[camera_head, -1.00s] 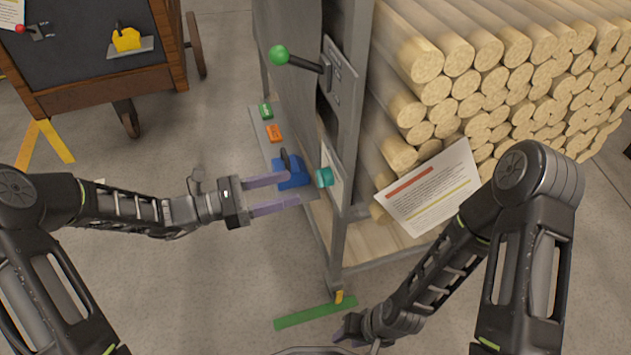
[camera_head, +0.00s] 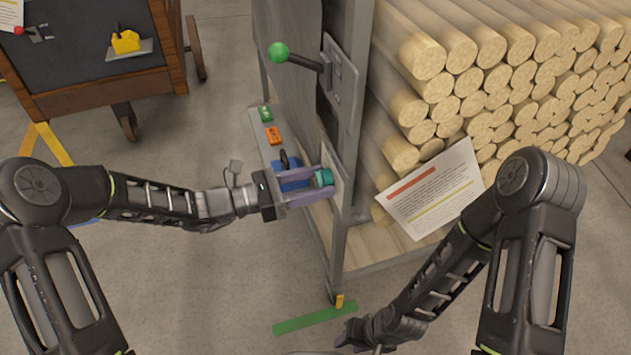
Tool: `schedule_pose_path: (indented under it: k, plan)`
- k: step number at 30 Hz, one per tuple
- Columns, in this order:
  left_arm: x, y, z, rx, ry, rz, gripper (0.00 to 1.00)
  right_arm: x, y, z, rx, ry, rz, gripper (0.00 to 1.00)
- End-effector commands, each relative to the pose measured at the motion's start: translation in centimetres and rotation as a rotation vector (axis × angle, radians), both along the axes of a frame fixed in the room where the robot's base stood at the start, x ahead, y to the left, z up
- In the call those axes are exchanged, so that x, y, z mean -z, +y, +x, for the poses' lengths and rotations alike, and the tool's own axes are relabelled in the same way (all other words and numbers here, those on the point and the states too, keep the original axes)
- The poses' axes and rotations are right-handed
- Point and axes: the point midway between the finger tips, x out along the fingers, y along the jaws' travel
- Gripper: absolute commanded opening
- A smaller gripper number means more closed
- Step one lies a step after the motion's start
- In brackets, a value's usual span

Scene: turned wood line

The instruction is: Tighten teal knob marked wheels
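The teal knob (camera_head: 323,177) sits on a pale plate on the grey upright of the log rack. Any marking on it is too small to read. I see a gap between the fingers, and cannot tell whether either touches the knob. My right gripper (camera_head: 346,338) is low at the bottom, beside the rack's foot, partly hidden by its arm; its fingers do not show clearly.
A lever with a green ball (camera_head: 279,52) sticks out left above the knob. A paper sheet (camera_head: 430,187) hangs before the logs (camera_head: 480,50). A cart (camera_head: 95,95) stands upper left.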

Motion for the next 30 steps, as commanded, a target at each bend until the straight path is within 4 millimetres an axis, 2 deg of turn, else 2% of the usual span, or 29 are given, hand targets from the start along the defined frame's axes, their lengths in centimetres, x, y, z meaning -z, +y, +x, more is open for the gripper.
schedule_pose_path:
  k: [2, 18, 30]
  plan:
    - [0.01, 0.01, 0.00, 0.000, 0.000, 0.000, 0.45, 0.00, 0.01, -0.01, 0.000, 0.000, 0.000, 0.36]
    - [0.01, 0.02, 0.00, 0.000, 0.000, 0.000, 0.01, 0.00, 0.03, -0.03, 0.000, 0.001, 0.000, 0.36]
    - [0.04, 0.04, 0.01, 0.000, -0.032, 0.011, 0.00, 0.12, 0.00, -0.02, 0.000, 0.000, 0.000, 0.36]
